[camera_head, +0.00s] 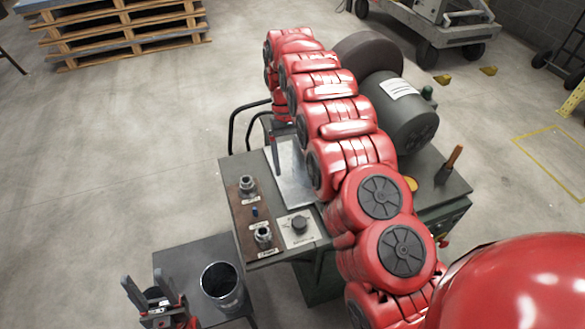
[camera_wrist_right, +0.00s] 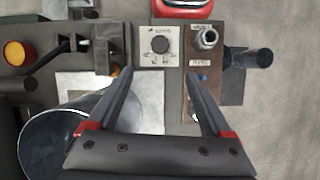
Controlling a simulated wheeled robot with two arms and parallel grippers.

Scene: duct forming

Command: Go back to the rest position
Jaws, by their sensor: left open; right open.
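My left gripper (camera_head: 150,285) is open at the bottom left of the head view, with nothing between its dark fingers. It is just left of an open metal cylinder (camera_head: 222,283) on a small dark side table. My right gripper (camera_wrist_right: 160,72) is open and empty in the right wrist view, above the machine bench. In the head view my red right arm reaches across the bench to its far side, and that gripper is mostly hidden there.
The machine bench (camera_head: 235,172) carries a knob panel (camera_head: 298,226), a brown board (camera_head: 246,211) with metal fittings and a large dark drum (camera_head: 405,115). Wooden pallets (camera_head: 125,30) and a wheeled cart (camera_head: 430,25) stand behind. The floor at left is clear.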

